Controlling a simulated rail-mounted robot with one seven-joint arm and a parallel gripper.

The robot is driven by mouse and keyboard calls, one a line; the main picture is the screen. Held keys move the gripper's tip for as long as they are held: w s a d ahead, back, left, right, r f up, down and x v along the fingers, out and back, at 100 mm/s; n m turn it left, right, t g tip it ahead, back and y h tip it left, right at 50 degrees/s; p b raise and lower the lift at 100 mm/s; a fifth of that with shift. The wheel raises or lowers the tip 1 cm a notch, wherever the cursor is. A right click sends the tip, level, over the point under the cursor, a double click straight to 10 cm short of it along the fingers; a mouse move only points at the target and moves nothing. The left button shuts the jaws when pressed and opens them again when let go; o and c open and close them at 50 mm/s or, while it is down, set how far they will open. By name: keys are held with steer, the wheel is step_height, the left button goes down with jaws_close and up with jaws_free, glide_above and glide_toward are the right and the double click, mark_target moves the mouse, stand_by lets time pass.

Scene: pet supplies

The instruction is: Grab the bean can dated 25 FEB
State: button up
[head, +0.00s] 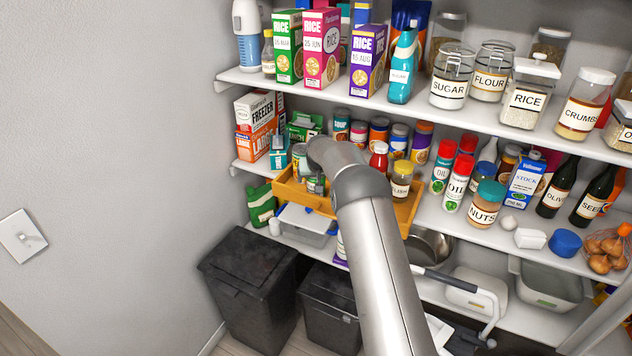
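Small cans stand in and behind a wooden tray (284,191) on the middle shelf. A can with a pale green label (299,155) is at the tray's left end, and another can (316,185) is just in front of it. Several more cans stand behind, among them a soup can (341,124) and a blue-and-orange can (398,140). I cannot read a 25 FEB date on any can, so I cannot tell which is the bean can. My arm reaches up to the tray's left part. My gripper is mostly hidden behind my wrist there; its fingers cannot be made out.
Rice boxes (322,50) and glass jars (452,75) fill the shelf above. A red-capped jar (379,157) and a yellow-capped jar (402,180) stand close right of my arm. Freezer boxes (257,122) are left, near the wall. Black bins (250,285) stand below.

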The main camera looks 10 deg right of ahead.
steer(key=c, duration=1.3)
steer(key=shift+r, duration=0.1)
